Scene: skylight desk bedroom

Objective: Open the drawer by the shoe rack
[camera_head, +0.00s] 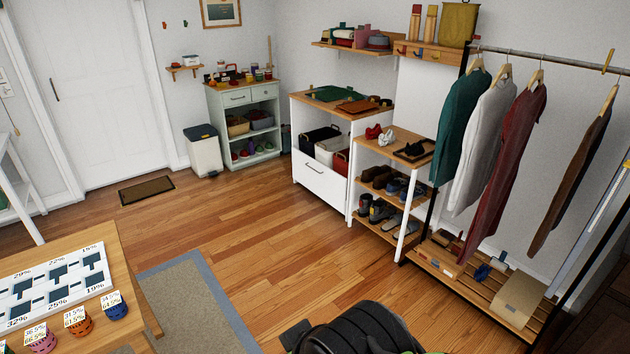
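A white cabinet (297,128) with a wooden top stands against the back wall, right of centre. Its low front is a wide white drawer (322,187) with a dark bar handle (314,169). The drawer looks shut, its front flush with the cabinet. An open shelf above it holds a black bin and a white bin. The shoe rack (375,224), with wooden shelves and white legs, stands just right of the cabinet and bears several pairs of shoes. My gripper is not visible. A dark rounded shape fills the bottom centre; I cannot tell what it is.
Open wooden floor (245,225) lies before the drawer. A table (125,285) with labelled items and a grey rug (195,300) are at lower left. A clothes rack (555,58) stands right of the shoe rack. A pedal bin (205,155) and pale green cabinet (213,112) are farther back.

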